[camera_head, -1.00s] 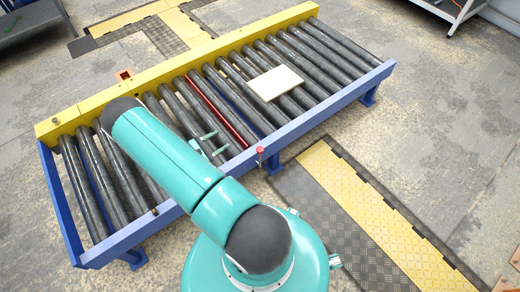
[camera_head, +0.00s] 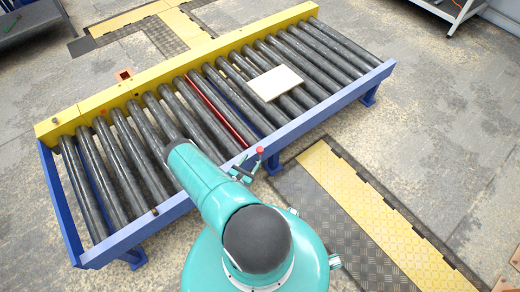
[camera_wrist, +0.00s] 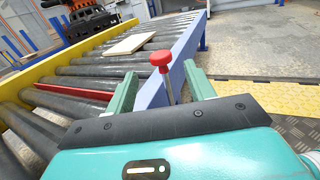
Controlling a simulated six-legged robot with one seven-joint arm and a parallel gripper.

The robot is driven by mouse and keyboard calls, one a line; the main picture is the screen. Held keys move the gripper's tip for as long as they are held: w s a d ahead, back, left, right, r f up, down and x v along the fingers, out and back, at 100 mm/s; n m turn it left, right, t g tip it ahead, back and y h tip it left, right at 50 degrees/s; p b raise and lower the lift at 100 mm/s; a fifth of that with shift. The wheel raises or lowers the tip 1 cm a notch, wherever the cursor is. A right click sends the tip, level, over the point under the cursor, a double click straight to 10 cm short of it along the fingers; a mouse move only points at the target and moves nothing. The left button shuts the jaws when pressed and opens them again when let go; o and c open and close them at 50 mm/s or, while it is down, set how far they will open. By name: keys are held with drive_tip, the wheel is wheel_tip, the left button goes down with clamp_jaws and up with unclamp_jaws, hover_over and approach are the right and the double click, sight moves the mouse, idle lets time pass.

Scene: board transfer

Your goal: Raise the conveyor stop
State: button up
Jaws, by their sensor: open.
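The conveyor stop is a red bar (camera_head: 220,110) lying across the conveyor among the dark rollers. It also shows at the left in the wrist view (camera_wrist: 73,91). A red-knobbed lever (camera_head: 260,151) stands upright at the conveyor's front blue rail. In the wrist view the red knob (camera_wrist: 161,59) on its thin metal stem sits between my two fingers. My gripper (camera_head: 245,170) is open with teal fingers on either side of the lever. I see no finger touching the stem. A pale board (camera_head: 275,83) lies flat on the rollers beyond the red bar.
The conveyor has a blue front rail (camera_head: 325,102) and a yellow back rail (camera_head: 180,62). A yellow and dark floor strip (camera_head: 365,205) lies at the right. A table (camera_head: 447,10) stands at the top right.

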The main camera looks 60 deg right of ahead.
sight(258, 152)
drive_tip(key=d, duration=0.8)
drive_tip(key=shift+s+d, duration=0.2)
drive_tip(key=shift+s, duration=0.1)
drive_tip(key=shift+c, duration=0.4)
